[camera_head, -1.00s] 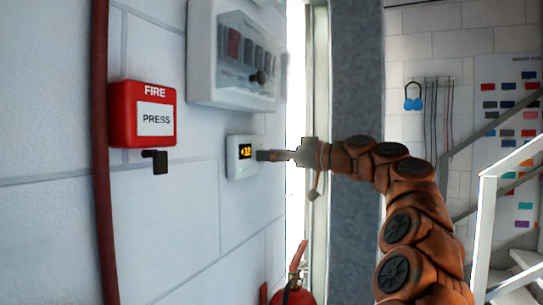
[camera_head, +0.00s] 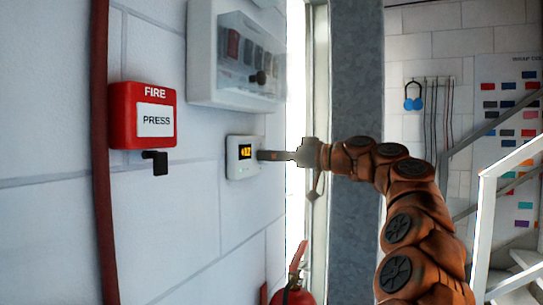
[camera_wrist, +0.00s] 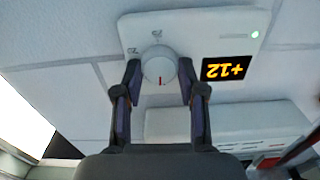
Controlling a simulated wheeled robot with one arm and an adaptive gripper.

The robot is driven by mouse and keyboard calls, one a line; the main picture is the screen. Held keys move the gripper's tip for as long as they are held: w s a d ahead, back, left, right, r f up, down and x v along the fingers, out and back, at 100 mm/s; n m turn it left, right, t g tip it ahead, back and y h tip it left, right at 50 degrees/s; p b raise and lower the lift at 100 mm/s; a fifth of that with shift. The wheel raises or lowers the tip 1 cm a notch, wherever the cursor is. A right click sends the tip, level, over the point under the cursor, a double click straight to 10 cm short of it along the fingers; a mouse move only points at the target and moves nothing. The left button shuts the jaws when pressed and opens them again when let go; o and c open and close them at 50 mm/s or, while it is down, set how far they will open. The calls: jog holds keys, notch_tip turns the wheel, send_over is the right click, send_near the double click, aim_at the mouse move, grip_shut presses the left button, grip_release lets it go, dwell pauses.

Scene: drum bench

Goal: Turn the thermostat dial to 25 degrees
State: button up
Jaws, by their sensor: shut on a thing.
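The thermostat (camera_head: 233,171) is a small white box on the white block wall, with a lit display (camera_head: 245,152). In the wrist view the display (camera_wrist: 224,69) appears upside down and reads +12. The round white dial (camera_wrist: 158,66) has a short red mark on its edge nearest my gripper. My gripper (camera_wrist: 160,80) reaches the thermostat from the right in the head view. Its two dark fingers are on either side of the dial and shut on it. In the head view the fingers hide the dial.
A white panel with a clear cover (camera_head: 236,55) hangs just above the thermostat. A red fire call box (camera_head: 143,115) and a red pipe (camera_head: 101,190) are to the left. A red extinguisher (camera_head: 293,290) stands below. A stair railing (camera_head: 484,225) is at right.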

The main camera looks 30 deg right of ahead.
jog(key=shift+f+m+p, duration=0.2)
jog(key=shift+m+p, duration=6.35)
jog(key=shift+m, duration=2.15)
jog(key=shift+f+m+p, duration=0.2)
jog(key=shift+m+p, duration=6.3)
jog(key=shift+m, duration=2.2)
jog(key=o, duration=1.1)
